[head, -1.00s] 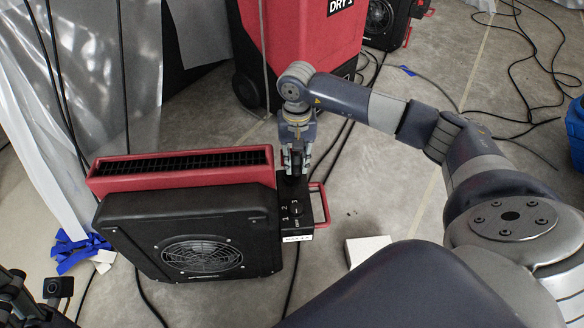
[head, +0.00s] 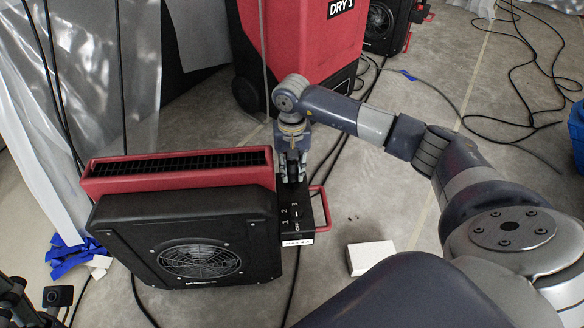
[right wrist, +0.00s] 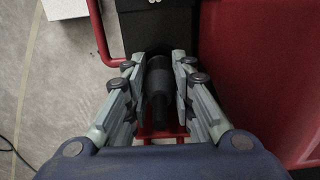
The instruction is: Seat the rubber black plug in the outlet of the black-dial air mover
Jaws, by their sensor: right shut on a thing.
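The air mover (head: 178,215) is a black and red housing with a round fan grille, left of centre in the head view. Its black control panel (head: 297,222) on the right side bears a dial and white numbers. My right gripper (head: 292,178) points down at the panel's far end and is shut on the black plug. In the right wrist view the plug (right wrist: 159,82) sits between the fingers, its front end close to the black panel (right wrist: 155,28). The outlet is hidden, and I cannot tell whether the plug is in it. Dark parts of my left arm (head: 18,300) show at lower left; its fingers are unclear.
A red handle bar (head: 323,205) stands beside the panel. A red machine marked DRY 1 (head: 300,50) stands behind. A white block (head: 371,257) lies on the floor at right. Black cables run across the floor. Plastic sheeting (head: 35,150) hangs at left.

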